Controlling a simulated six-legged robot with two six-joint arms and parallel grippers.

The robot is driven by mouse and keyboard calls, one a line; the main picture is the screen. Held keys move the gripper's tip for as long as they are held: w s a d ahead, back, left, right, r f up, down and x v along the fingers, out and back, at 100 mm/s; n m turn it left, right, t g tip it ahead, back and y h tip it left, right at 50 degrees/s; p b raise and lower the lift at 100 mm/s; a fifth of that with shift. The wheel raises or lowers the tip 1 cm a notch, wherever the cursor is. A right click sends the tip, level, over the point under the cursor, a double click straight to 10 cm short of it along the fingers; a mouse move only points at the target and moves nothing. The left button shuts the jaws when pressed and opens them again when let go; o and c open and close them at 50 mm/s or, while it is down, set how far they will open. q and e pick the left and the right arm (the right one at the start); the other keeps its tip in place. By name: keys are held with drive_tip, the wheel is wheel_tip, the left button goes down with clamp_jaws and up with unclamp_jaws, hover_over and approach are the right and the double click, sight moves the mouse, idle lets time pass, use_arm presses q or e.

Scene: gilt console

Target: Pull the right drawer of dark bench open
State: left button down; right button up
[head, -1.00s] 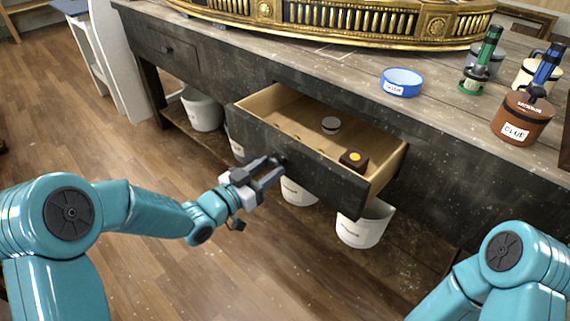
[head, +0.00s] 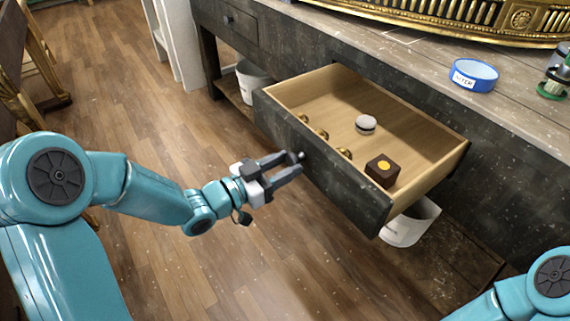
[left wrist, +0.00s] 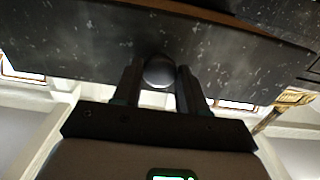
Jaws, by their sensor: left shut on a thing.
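The right drawer (head: 330,183) of the dark bench (head: 490,140) stands well out, with its pale wooden inside in view. My left gripper (head: 296,161) is at the drawer's front, shut on the round dark knob (head: 301,155). In the left wrist view the knob (left wrist: 159,71) sits between the two fingers, in front of the dark drawer face (left wrist: 100,40). Inside the drawer are a dark brown box with a yellow dot (head: 382,171), a grey-topped round thing (head: 366,124) and several small brass-coloured pieces (head: 322,134). My right gripper is out of view; only part of its arm shows at the lower right.
The bench's left drawer (head: 238,22) is shut. White buckets (head: 410,222) stand under the bench on a low shelf. A blue round dish (head: 474,75) and a gilt piece (head: 470,15) are on the bench top. The wooden floor before the drawer is clear.

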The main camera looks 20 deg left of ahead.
use_arm(q)
drive_tip(key=c, duration=0.6)
unclamp_jaws()
drive_tip(key=shift+c, duration=0.2)
drive_tip(key=shift+a, duration=0.1)
drive_tip(key=p+v, duration=0.2)
drive_tip(key=v, duration=1.4)
drive_tip(key=shift+s, duration=0.15)
